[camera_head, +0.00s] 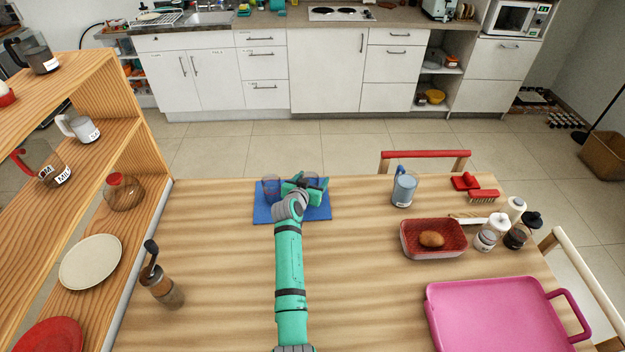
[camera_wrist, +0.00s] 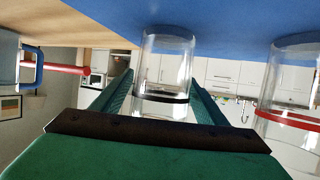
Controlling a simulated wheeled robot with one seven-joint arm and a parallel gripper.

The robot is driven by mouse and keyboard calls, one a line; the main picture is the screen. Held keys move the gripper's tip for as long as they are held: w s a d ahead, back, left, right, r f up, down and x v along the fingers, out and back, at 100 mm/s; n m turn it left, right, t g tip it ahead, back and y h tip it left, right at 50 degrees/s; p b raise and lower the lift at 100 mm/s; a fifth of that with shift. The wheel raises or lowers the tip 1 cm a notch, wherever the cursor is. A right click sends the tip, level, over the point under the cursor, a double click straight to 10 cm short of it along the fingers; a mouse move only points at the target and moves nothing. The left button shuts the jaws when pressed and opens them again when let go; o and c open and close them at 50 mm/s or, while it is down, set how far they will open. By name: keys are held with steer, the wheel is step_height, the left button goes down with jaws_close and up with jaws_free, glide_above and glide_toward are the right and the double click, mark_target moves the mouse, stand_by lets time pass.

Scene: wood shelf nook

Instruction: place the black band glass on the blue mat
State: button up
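The blue mat (camera_head: 262,214) lies near the table's far edge. It also fills the top of the wrist view (camera_wrist: 235,18), which looks upside down. The black band glass (camera_wrist: 163,70) is clear with a dark ring. It is upright between the fingers of my gripper (camera_wrist: 162,85), which look shut on it from both sides. Its base looks to be on or just above the mat; I cannot tell which. In the head view my gripper (camera_head: 308,187) is over the mat's right part and partly hides the glass (camera_head: 311,178).
A red band glass (camera_wrist: 292,95) stands close beside, on the mat's left part in the head view (camera_head: 270,187). A blue-handled mug (camera_head: 404,188), a red basket (camera_head: 420,249) and a pink tray (camera_head: 490,315) are to the right. A wooden shelf (camera_head: 150,165) stands left.

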steer(key=shift+r, duration=0.2)
steer(key=v, duration=1.2)
stand_by(0.4)
